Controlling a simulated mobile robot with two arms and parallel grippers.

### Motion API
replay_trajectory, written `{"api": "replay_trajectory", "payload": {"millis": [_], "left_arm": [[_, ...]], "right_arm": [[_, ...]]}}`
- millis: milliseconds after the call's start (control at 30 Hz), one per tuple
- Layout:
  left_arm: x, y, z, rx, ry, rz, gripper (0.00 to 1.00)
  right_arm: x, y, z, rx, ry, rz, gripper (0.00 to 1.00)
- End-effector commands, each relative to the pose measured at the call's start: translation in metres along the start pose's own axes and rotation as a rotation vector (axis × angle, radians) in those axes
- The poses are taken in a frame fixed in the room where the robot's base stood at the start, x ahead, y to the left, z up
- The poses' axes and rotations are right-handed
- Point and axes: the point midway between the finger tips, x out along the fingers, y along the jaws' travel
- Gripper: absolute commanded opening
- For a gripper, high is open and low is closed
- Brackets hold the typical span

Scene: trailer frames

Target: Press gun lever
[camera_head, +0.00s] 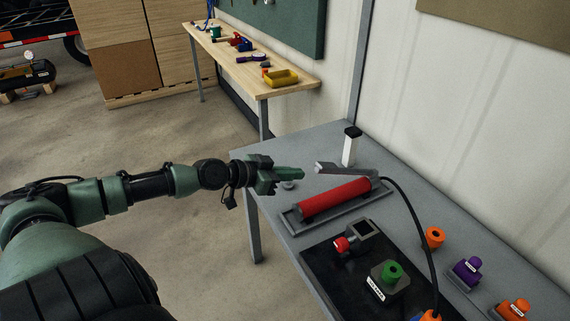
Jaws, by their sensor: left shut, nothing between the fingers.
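A grease gun (334,200) with a red barrel lies in a grey holder on the grey table. Its grey lever (343,170) runs above the barrel, with its free end toward the left. A black hose leaves the gun's right end and curves down toward the front. My left gripper (300,174) is shut and empty, over the table's left edge. Its fingertips point right, a short way left of the lever's free end and apart from it in the picture. My right gripper is not in view.
A white post with a black top (350,146) stands behind the lever. A black mat (325,262) holds a gauge-like device and a green-topped block (390,275). Orange and purple fittings (467,271) sit at the right. A wooden workbench (290,93) stands behind.

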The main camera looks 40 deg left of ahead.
Motion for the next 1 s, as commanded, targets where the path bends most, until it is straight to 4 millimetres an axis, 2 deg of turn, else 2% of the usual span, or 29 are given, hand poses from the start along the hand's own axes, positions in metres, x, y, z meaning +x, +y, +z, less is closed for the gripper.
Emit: {"api": "replay_trajectory", "payload": {"millis": [33,400,1000], "left_arm": [[-0.006,0.000,0.002,-0.007,-0.003,-0.001,0.00],[-0.025,0.000,0.003,0.000,0.000,0.000,0.00],[-0.026,0.000,0.002,0.001,0.001,-0.001,0.00]], "right_arm": [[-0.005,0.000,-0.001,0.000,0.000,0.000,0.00],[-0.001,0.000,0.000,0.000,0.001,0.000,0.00],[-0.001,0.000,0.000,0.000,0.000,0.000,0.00]]}}
